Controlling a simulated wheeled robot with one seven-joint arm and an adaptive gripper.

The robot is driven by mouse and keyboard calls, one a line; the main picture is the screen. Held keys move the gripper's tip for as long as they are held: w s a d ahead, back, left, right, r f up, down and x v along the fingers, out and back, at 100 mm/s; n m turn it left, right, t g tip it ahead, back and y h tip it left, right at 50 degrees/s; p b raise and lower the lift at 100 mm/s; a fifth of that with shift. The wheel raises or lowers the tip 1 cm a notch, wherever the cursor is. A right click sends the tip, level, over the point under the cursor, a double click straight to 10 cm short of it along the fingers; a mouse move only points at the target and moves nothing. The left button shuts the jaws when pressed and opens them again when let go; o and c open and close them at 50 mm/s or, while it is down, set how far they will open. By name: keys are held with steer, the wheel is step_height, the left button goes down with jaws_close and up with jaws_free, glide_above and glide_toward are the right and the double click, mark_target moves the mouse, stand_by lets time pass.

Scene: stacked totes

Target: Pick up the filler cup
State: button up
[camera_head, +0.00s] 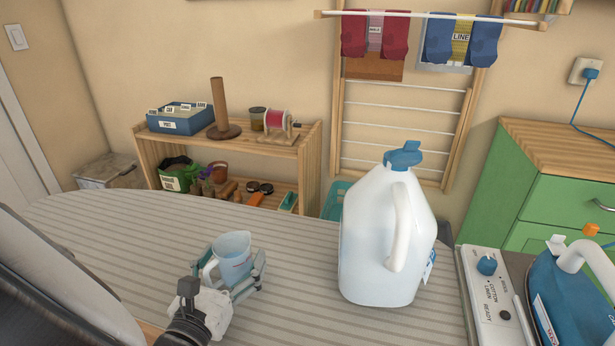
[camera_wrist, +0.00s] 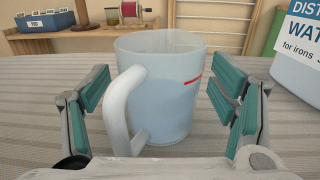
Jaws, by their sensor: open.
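The filler cup (camera_head: 236,255) is a translucent, pale blue cup with a white handle and a red mark. It stands upright on the striped ironing board (camera_head: 150,225). My gripper (camera_head: 240,275) is open, with its fingers on either side of the cup. In the wrist view, the cup (camera_wrist: 170,90) is between the teal finger pads of the gripper (camera_wrist: 165,105), with a visible gap on each side. The cup's handle (camera_wrist: 118,112) points toward the wrist and to the left. The cup's far side is hidden.
A large white water jug (camera_head: 370,240) with a blue cap stands right of the cup. A blue iron (camera_head: 560,295) and its control panel (camera_head: 492,290) are at the far right. The board's left part is clear. A wooden shelf (camera_head: 310,150) stands behind.

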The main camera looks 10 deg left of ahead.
steer(key=c, duration=1.5)
steer(key=shift+o, duration=0.2)
steer(key=shift+r, duration=0.2)
